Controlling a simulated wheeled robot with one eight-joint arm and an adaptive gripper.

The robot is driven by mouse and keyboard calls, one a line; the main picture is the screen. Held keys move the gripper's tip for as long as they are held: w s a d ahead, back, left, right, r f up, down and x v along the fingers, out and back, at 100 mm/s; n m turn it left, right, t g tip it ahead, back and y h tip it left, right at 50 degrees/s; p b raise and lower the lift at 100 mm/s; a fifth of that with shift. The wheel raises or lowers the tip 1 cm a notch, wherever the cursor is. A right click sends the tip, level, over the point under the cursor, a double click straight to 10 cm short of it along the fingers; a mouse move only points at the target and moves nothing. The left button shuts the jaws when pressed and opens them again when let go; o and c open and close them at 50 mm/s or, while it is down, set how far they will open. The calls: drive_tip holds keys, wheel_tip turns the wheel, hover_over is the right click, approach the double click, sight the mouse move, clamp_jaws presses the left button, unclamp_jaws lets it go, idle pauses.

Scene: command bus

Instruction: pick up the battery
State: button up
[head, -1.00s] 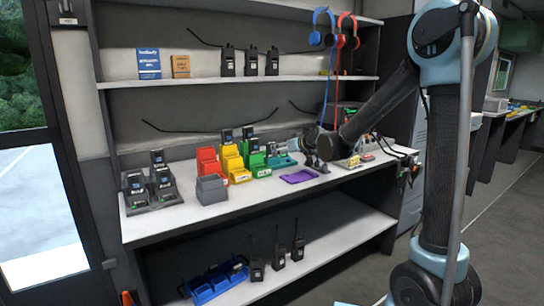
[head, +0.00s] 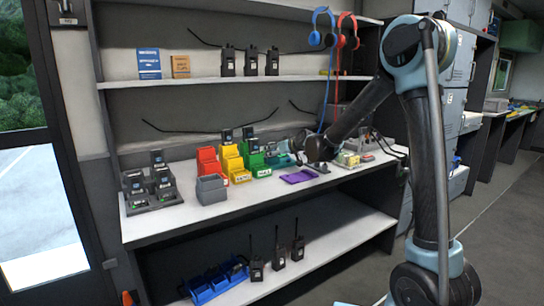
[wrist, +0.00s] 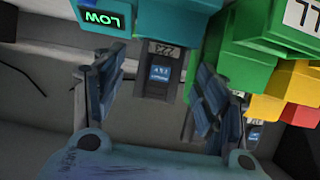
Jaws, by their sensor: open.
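In the wrist view a dark battery (wrist: 160,80) with a blue label shows between the two fingers of my gripper (wrist: 158,92). The fingers are apart, with visible space between each and the battery; I cannot tell whether the battery is between the tips or beyond them. In the head view my gripper (head: 291,151) is low over the bench by the teal bin (head: 276,161). My arm and gripper partly hide that spot. Other dark batteries stand in the green bin (head: 258,166), the yellow bin (head: 231,165) and the grey charger rack (head: 158,200).
A red bin (head: 208,160) and a grey bin (head: 211,190) stand left of the yellow one. A purple tray (head: 299,177) lies on the bench (head: 260,205) in front. Headphones (head: 316,38) with cables hang close behind my arm. Teal and green bins crowd the wrist view.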

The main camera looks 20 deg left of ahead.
drive_tip(key=c, duration=1.3)
drive_tip(key=shift+r, duration=0.1)
wheel_tip(320, 180, up, 10)
